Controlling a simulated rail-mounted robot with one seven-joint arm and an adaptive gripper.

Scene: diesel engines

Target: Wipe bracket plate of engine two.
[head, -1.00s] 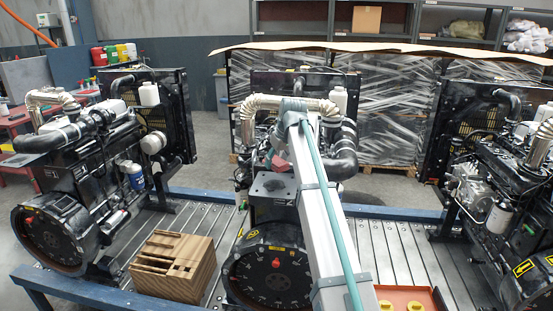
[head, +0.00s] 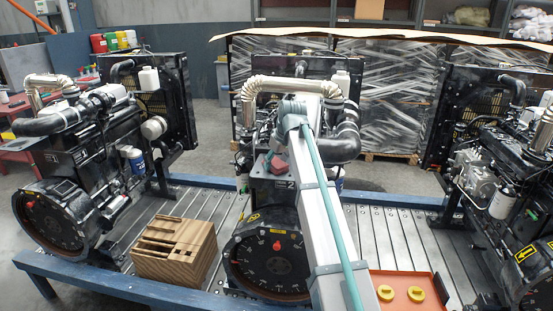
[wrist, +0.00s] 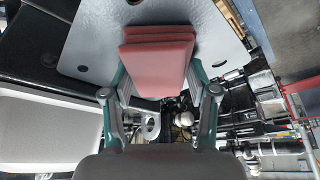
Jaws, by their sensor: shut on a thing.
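Engine two (head: 265,255) is the middle engine, with a "2" mark near its top front. Its grey bracket plate (head: 266,186) lies flat on top at the front, partly hidden by my arm. In the wrist view the plate (wrist: 90,45) is a smooth grey sheet with round holes. My gripper (wrist: 158,85) is shut on a red wiping pad (wrist: 157,62), which is layered and block-shaped. The pad (head: 277,166) is over the plate's far part in the head view. I cannot tell whether it touches the plate.
A bent exhaust pipe (head: 290,84) and a black hose (head: 338,150) rise close behind my gripper. Other engines stand left (head: 70,180) and right (head: 500,170). A wooden block holder (head: 170,255) and an orange tray (head: 440,290) with yellow pieces sit near the front.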

